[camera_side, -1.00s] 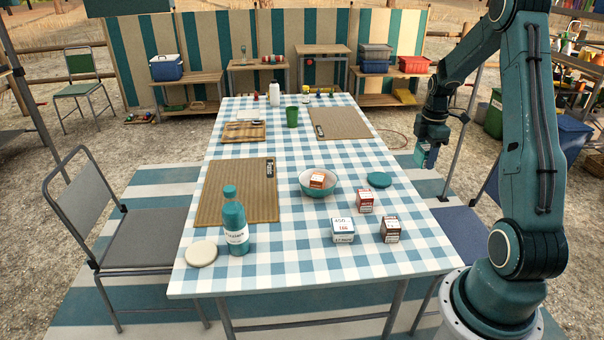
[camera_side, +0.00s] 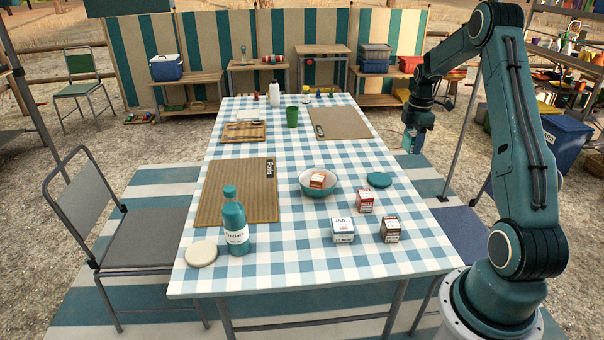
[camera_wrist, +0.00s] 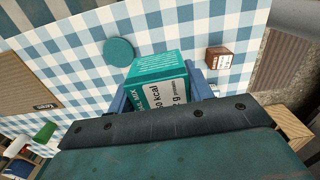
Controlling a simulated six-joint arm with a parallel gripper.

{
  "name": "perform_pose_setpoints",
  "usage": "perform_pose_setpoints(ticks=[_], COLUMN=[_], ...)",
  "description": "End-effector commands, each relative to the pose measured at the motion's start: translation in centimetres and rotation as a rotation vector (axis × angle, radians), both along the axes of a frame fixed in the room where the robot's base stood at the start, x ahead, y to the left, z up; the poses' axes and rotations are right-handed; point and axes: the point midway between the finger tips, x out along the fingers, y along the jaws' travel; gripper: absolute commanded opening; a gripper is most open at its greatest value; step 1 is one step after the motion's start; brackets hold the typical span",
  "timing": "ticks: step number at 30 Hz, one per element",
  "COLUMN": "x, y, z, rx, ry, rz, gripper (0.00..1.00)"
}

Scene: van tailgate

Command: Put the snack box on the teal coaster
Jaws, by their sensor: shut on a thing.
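My gripper (camera_side: 413,140) is shut on a teal and white box with printed nutrition text, the snack box (camera_wrist: 158,68). It holds the box in the air beyond the right edge of the table in the side view. There the box (camera_side: 410,145) shows only as a small teal patch, partly hidden by the gripper. The teal coaster (camera_side: 379,180) lies flat and bare on the checked cloth, near the table's right edge. It also shows as a round disc (camera_wrist: 118,52) in the wrist view, just left of the held box.
Left of the coaster is a bowl (camera_side: 313,190) with an orange-and-white box (camera_side: 317,179) in it. A red box (camera_side: 365,201), a white-blue box (camera_side: 343,230) and a brown box (camera_side: 390,229) stand nearer the front. A teal bottle (camera_side: 235,222) stands at front left.

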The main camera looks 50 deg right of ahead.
Motion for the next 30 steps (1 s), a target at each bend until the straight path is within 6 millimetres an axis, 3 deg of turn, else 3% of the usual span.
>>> perform_pose_setpoints(ticks=[18, 30], x=[7.8, 9.3], y=[-4.3, -4.8], z=[0.9, 1.2], rx=[-0.001, 0.0], ry=[-0.001, 0.0], rz=[-0.027, -0.035], gripper=[0.27, 0.27])
